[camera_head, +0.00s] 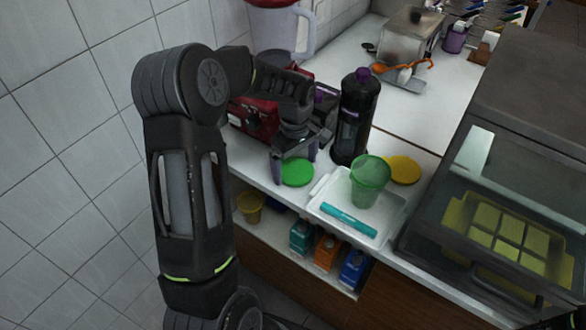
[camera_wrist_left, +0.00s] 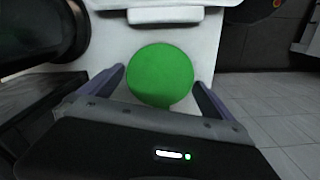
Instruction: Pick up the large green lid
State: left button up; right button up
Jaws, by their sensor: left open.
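The large green lid (camera_head: 298,172) is a flat bright green disc lying on the white counter near its front edge. In the left wrist view the lid (camera_wrist_left: 160,75) is between the two fingers, which stand apart on either side of it. My left gripper (camera_head: 293,158) is open and points down just over the lid, its fingertips hiding a little of the view around it. I cannot tell whether the fingers touch the lid.
A black bottle (camera_head: 356,110) stands close to the right of my left gripper. A white tray (camera_head: 392,222) with a green cup (camera_head: 370,178) and a teal marker (camera_head: 348,220) is to the right. A yellow lid (camera_head: 404,170) lies behind the tray. A red box (camera_head: 252,120) is behind the gripper.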

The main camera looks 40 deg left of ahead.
aim_at(295, 170)
pick_arm(q)
jog(key=shift+c, duration=0.2)
jog(key=c, duration=1)
notch_tip(295, 170, up, 10)
jog(key=b, duration=0.1)
jog(key=shift+b, duration=0.35)
